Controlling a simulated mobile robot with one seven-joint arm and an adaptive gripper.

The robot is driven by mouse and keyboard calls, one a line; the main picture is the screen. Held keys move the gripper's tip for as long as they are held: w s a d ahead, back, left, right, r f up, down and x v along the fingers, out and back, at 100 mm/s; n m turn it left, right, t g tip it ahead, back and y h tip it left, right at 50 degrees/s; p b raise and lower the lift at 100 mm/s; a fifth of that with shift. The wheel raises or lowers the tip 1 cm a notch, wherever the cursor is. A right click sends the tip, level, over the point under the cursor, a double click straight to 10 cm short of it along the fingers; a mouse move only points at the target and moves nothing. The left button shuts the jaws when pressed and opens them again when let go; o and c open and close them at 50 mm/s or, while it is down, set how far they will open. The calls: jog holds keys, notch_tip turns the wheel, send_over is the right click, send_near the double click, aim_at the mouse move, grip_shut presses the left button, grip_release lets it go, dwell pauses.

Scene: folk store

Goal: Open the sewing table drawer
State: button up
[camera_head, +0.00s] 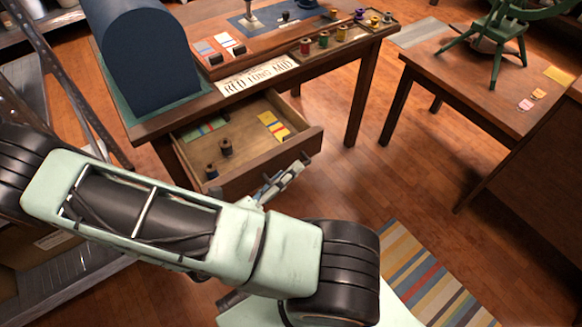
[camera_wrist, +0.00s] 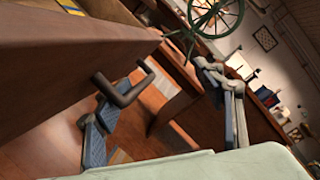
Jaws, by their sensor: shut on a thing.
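The sewing table (camera_head: 165,122) stands at the upper left in the head view. Its wooden drawer (camera_head: 245,171) is pulled out, showing dark spools, a green card and yellow and red cards inside. My gripper (camera_head: 283,180) is at the drawer's front panel. In the wrist view the dark bar handle (camera_wrist: 125,86) stands out from the drawer front (camera_wrist: 70,75). The fingers look spaced apart in this view, and the right finger's contact cannot be seen.
A dark blue domed cover (camera_head: 148,55) and a tray of thread spools (camera_head: 340,40) stand on the tabletop. A side table (camera_head: 465,85) with a green spinning wheel (camera_head: 497,40) stands right. A striped rug (camera_head: 430,275) lies on the open floor.

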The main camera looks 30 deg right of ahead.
jog(key=shift+v, duration=2.8)
jog(key=c, duration=0.4)
jog(key=shift+s+a+f, duration=0.15)
jog(key=shift+s+a, duration=0.35)
jog(key=c, duration=0.3)
jog(key=shift+s+a+f, duration=0.2)
jog(key=shift+a+f, duration=0.05)
jog(key=shift+a, duration=0.3)
jog(key=shift+s+a+f, duration=0.2)
jog(key=shift+a, duration=0.3)
jog(key=shift+c, duration=0.2)
